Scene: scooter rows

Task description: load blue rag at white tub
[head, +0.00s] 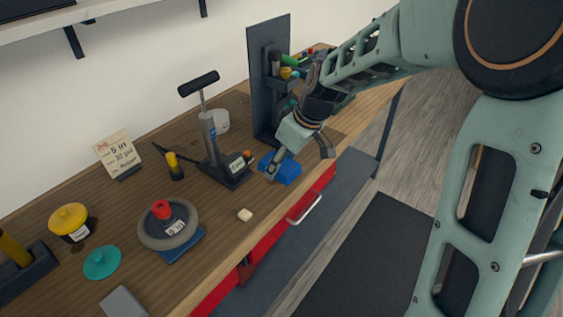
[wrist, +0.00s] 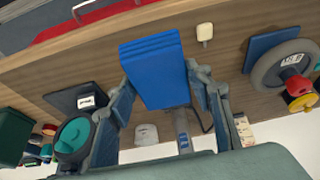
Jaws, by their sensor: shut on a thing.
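The blue rag (head: 284,168), a folded stack of layers, is held between the two fingers of my gripper (head: 275,167) near the bench's front edge. In the wrist view, the rag (wrist: 153,68) sits between both fingers of my gripper (wrist: 165,92) and sticks out past the fingertips. I cannot tell whether it touches the bench. A small white rounded object (head: 221,120), perhaps the white tub, stands behind the pump. It also shows in the wrist view (wrist: 146,134), beyond the held rag. Its opening is not clear.
A pump (head: 209,137) stands left of my gripper. A dark upright rack (head: 260,85) stands behind it. A wheel (head: 168,224) rests over a blue pad (head: 181,246). A cream block (head: 245,214) lies near the front edge. Red drawers (head: 310,203) are below. Bare wood lies between block and pump.

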